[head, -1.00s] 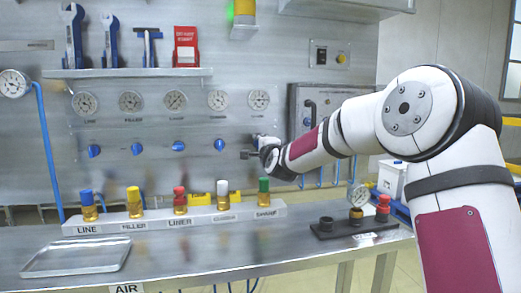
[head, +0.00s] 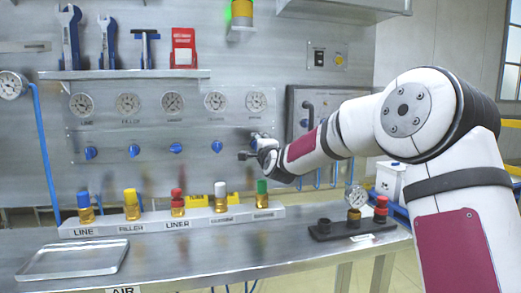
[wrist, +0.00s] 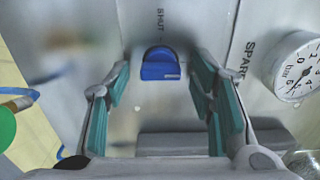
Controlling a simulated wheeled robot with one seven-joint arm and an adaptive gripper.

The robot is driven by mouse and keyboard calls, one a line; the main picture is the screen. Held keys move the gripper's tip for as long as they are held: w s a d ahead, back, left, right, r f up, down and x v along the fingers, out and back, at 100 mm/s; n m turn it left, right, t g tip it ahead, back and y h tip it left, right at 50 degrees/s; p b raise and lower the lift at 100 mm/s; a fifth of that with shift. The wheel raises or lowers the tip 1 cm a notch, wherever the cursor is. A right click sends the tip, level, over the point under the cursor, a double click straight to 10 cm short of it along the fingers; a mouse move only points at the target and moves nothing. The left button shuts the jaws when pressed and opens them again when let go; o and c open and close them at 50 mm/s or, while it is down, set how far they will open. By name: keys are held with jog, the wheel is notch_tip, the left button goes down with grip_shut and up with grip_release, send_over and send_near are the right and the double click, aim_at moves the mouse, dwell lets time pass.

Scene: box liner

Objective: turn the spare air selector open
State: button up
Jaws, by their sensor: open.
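The spare air selector is a blue knob (wrist: 161,65) on the grey panel, seen in the wrist view below the word SHUT. A gauge (wrist: 297,66) beside the lettering SPAR is to its right. My gripper (wrist: 159,80) is open, with its teal-padded fingers on either side of the knob. The fingers look apart from it. In the head view my gripper (head: 243,155) is in front of the right end of the knob row and hides the spare knob. Other blue knobs, such as the nearest one (head: 216,146), show to its left.
A dark block (head: 340,229) with a gauge and fittings is to the right. A clear tray (head: 73,260) lies at the left.

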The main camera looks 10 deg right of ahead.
jog(key=s, duration=1.2)
jog(key=s+f+n+g, duration=0.5)
jog(key=s+n+g, duration=0.1)
jog(key=s, duration=1.2)
jog(key=s+f+n+g, duration=0.5)
jog(key=s+n, duration=0.1)
jog(key=s, duration=1.2)
jog(key=s+f+n+g, duration=0.5)
jog(key=s+n+g, duration=0.1)
jog(key=s, duration=1.2)
notch_tip(320, 180, up, 20)
jog(key=w+t+p, duration=0.1)
jog(key=t+p, duration=0.2)
jog(key=p, duration=1.5)
